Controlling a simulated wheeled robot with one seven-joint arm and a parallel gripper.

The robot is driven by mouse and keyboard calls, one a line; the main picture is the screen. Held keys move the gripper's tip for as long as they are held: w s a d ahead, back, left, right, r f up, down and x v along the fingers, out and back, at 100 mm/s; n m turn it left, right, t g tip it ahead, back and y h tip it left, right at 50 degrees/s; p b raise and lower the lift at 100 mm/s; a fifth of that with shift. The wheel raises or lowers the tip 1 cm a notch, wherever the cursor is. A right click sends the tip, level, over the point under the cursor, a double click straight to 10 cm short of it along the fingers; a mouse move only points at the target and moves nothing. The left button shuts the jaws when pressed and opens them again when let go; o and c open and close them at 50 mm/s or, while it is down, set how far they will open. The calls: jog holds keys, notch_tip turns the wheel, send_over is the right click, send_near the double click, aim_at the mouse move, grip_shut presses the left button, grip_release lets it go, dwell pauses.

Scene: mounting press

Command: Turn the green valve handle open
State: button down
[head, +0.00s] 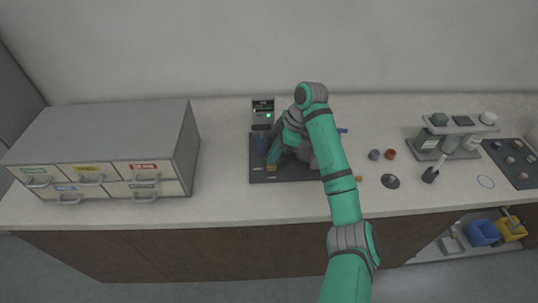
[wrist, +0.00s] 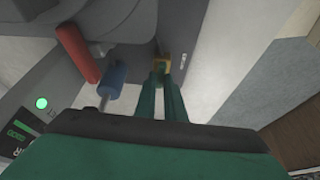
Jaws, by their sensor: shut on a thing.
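My gripper (wrist: 160,75) reaches down at the front left of the dark press base (head: 300,181). In the wrist view its two green fingers come together, with amber tips, on a small green piece, the green valve handle (wrist: 159,68). Most of the handle is hidden by the fingertips. In the head view my gripper (head: 271,165) and arm cover the handle and much of the press. How far the handle is turned cannot be told.
A blue handle (wrist: 111,80) and a red handle (wrist: 77,55) stand close beside my fingers. A control box with a lit green light (head: 263,111) stands behind. A drawer cabinet (head: 110,140) is at left; small pots and a bottle rack (head: 455,128) are at right.

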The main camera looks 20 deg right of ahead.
jog(key=shift+w+d+r, duration=0.2)
jog(key=shift+d+r, duration=0.1)
jog(key=shift+d, duration=0.1)
jog(key=c, duration=1.8)
grip_release()
jog(key=shift+f+n, duration=0.1)
jog(key=shift+n, duration=0.2)
jog(key=shift+c, duration=0.2)
jog(key=shift+a, duration=0.1)
jog(key=shift+f, duration=0.1)
jog(key=shift+r, duration=0.3)
jog(key=v, duration=1)
jog(key=shift+r, duration=0.1)
